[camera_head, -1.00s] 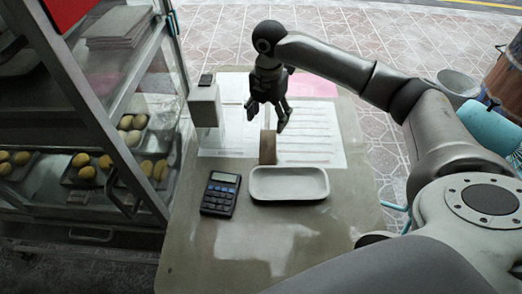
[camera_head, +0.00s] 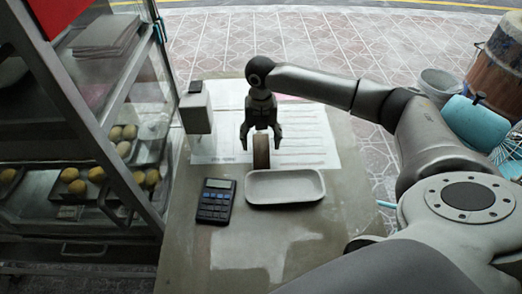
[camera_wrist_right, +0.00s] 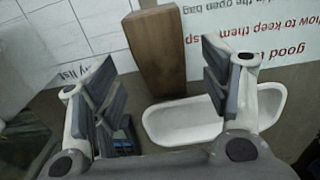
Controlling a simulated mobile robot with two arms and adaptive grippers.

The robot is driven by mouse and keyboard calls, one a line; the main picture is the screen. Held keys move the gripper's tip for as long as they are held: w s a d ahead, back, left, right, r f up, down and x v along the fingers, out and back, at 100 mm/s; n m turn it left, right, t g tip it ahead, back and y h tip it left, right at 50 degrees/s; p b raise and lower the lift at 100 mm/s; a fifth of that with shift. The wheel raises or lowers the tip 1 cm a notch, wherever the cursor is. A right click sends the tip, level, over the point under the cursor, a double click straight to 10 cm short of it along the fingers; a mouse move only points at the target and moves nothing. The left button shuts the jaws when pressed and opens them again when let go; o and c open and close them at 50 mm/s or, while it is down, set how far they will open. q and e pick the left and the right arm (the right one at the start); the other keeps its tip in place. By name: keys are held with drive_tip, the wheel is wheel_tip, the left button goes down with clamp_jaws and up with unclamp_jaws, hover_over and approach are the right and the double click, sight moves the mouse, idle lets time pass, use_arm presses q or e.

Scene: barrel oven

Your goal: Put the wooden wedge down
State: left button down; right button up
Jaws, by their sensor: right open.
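The wooden wedge (camera_head: 261,152) is a brown block standing upright on the table (camera_head: 190,255), behind the white tray (camera_head: 286,200). In the right wrist view the wedge (camera_wrist_right: 157,55) shows as a tall block on the printed sheets, beyond and between the fingers. My right gripper (camera_head: 261,147) is open around or just above the wedge's upper part in the head view. The wrist view shows its fingers (camera_wrist_right: 165,90) wide apart with no contact visible. My left gripper is in neither view.
A dark calculator (camera_head: 216,200) lies left of the tray. Printed sheets (camera_head: 305,140) lie under the wedge area. A glass cabinet with buns (camera_head: 75,180) is on the left. The table's front is clear.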

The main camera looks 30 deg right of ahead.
sight(261, 146)
wheel_tip(261, 146, down, 4)
drive_tip(key=shift+d+r, duration=0.1)
drive_tip(key=shift+r, duration=0.1)
drive_tip(key=shift+c, duration=0.2)
drive_tip(key=shift+r, duration=0.1)
drive_tip(key=c, duration=1.2)
